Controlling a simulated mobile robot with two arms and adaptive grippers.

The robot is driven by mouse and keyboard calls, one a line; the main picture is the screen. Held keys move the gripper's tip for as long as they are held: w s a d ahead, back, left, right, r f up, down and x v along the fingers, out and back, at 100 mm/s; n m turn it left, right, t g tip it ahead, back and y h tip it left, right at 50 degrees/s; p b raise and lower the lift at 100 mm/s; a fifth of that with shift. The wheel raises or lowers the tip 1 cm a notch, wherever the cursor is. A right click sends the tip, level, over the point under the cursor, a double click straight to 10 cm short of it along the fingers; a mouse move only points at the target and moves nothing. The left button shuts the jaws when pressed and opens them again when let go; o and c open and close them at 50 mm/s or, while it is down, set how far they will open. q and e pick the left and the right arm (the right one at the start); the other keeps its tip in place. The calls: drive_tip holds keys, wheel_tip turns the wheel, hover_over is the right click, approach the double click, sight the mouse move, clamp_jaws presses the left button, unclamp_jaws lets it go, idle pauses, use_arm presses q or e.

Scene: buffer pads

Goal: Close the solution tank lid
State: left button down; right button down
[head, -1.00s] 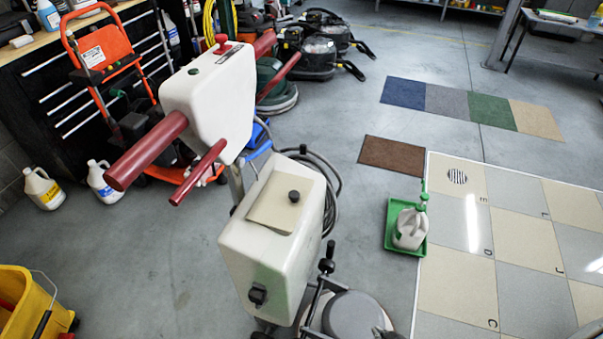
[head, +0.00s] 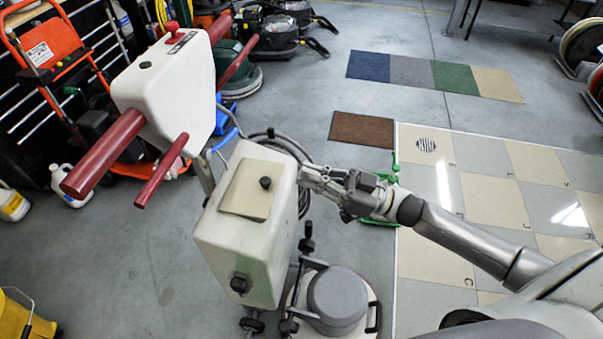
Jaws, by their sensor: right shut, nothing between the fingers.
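The solution tank (head: 235,248) is a white box on the floor machine, left of the picture's middle. Its beige lid (head: 242,200) with a black knob (head: 266,183) lies over the tank's top. I cannot tell whether the lid sits fully flush. My right gripper (head: 303,176) comes in from the right, shut and empty. Its fingertips are beside the tank's upper right edge, right of the knob. I cannot tell whether they touch the tank. My left gripper is not in view.
The machine's white handle head with dark red grips (head: 104,152) rises behind and left of the tank. Its round grey motor housing (head: 337,297) is in front. A green tray (head: 380,222) is partly hidden behind my right arm.

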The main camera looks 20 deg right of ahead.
wheel_tip(320, 180, up, 2)
drive_tip(key=r+p, duration=0.1)
drive_tip(key=p, duration=0.1)
hover_over(270, 182)
drive_tip(key=s+d, duration=0.1)
drive_tip(key=f, duration=0.3)
drive_tip(key=shift+w+a+f, duration=0.15)
drive_tip(key=shift+w+f, duration=0.1)
drive_tip(key=shift+f, duration=0.65)
drive_tip(key=shift+s, duration=0.1)
drive_tip(key=shift+f, duration=0.25)
drive_tip(key=f+y+b, duration=0.1)
drive_tip(key=b, duration=0.2)
drive_tip(key=f+t+y+b, duration=0.1)
drive_tip(key=b, duration=0.2)
drive_tip(key=d+f+b, duration=0.1)
drive_tip(key=b, duration=0.3)
drive_tip(key=shift+s+f+t+y, duration=0.25)
drive_tip(key=shift+s+t+y, duration=0.05)
drive_tip(key=shift+t+y, duration=0.1)
drive_tip(key=shift+d+b, duration=0.15)
drive_tip(key=shift+b, duration=0.45)
